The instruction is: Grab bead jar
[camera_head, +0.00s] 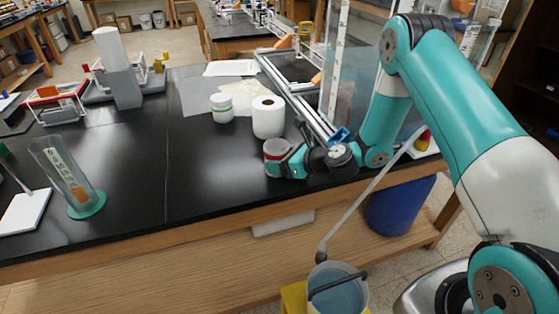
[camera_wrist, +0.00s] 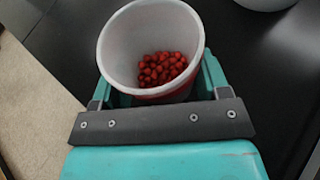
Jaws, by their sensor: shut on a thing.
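The bead jar (camera_wrist: 150,47) is a whitish open cup with many red beads in its bottom, seen from above in the wrist view. In the head view the jar (camera_head: 276,150) shows as a small red and white cup at the front of the black bench. My gripper (camera_wrist: 158,88) is shut on the jar, with its teal fingers on either side of it. In the head view my gripper (camera_head: 279,162) is low over the bench near the front edge. The fingertips are partly hidden behind the jar in the wrist view.
A white roll (camera_head: 268,117) and a green-and-white jar (camera_head: 222,108) stand just behind. The metal extrusion frame (camera_head: 300,100) with a clear panel is at the right. A clear cylinder (camera_head: 62,172) stands at the left. The bench (camera_head: 190,180) between is clear. A bucket (camera_head: 338,290) is below the front edge.

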